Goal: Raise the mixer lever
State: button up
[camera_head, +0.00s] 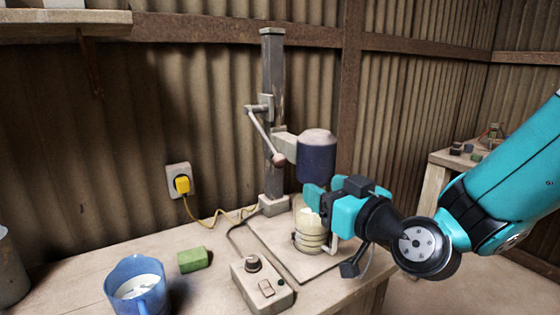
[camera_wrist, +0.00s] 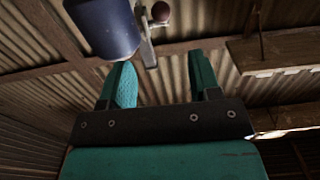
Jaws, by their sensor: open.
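The mixer has a dark blue motor head (camera_head: 316,158) on a grey metal column (camera_head: 273,110). Its lever (camera_head: 261,130) slants downward to the right from the column's side and ends in a reddish-brown knob (camera_head: 278,160). My gripper (camera_head: 322,200) is open and empty, below the motor head and right of and below the knob, apart from it. It partly hides a jar (camera_head: 309,240) with pale contents on the mixer's base. In the wrist view, the knob (camera_wrist: 161,12) and motor head (camera_wrist: 103,28) appear beyond the open fingers (camera_wrist: 163,80).
A control box (camera_head: 262,284) with a knob and switch, a green block (camera_head: 193,259) and a blue mug (camera_head: 138,288) stand on the workbench (camera_head: 215,282). A yellow plug (camera_head: 183,185) sits in the wall socket, its cord running toward the mixer. The space left of the lever looks clear.

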aim_at(284, 165)
jog(key=p+x, duration=0.9)
jog(key=x, duration=0.6)
jog(key=shift+w+a, duration=0.1)
jog(key=shift+a, duration=0.05)
jog(key=shift+c, duration=0.2)
grip_shut()
jog(key=shift+r, duration=0.1)
